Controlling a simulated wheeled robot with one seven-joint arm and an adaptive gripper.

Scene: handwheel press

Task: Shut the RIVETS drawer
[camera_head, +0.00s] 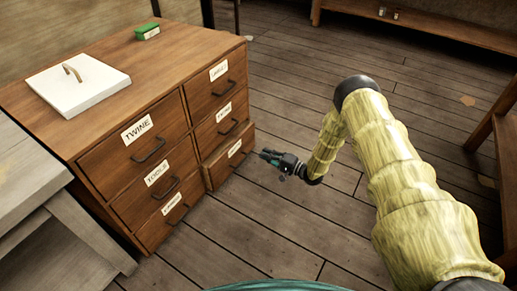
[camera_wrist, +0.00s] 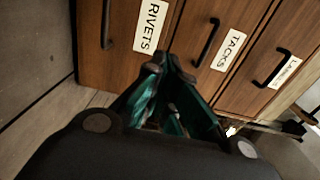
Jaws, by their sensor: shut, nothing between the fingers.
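The wooden cabinet (camera_head: 110,50) has two columns of drawers. The RIVETS drawer (camera_head: 229,158) is the bottom one in the right column. Its front stands a little out from the drawers above. In the wrist view the RIVETS drawer (camera_wrist: 122,40) is at upper left, with a white label and a dark handle. My gripper (camera_head: 264,154) is shut and empty, low in front of the drawer's right part. In the wrist view its fingertips (camera_wrist: 168,62) are close to the drawer front near the label's end; I cannot tell whether they touch.
The TACKS drawer (camera_wrist: 228,35) is above RIVETS and looks shut. A grey bench (camera_head: 25,170) adjoins at left. The plank floor in front is clear.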

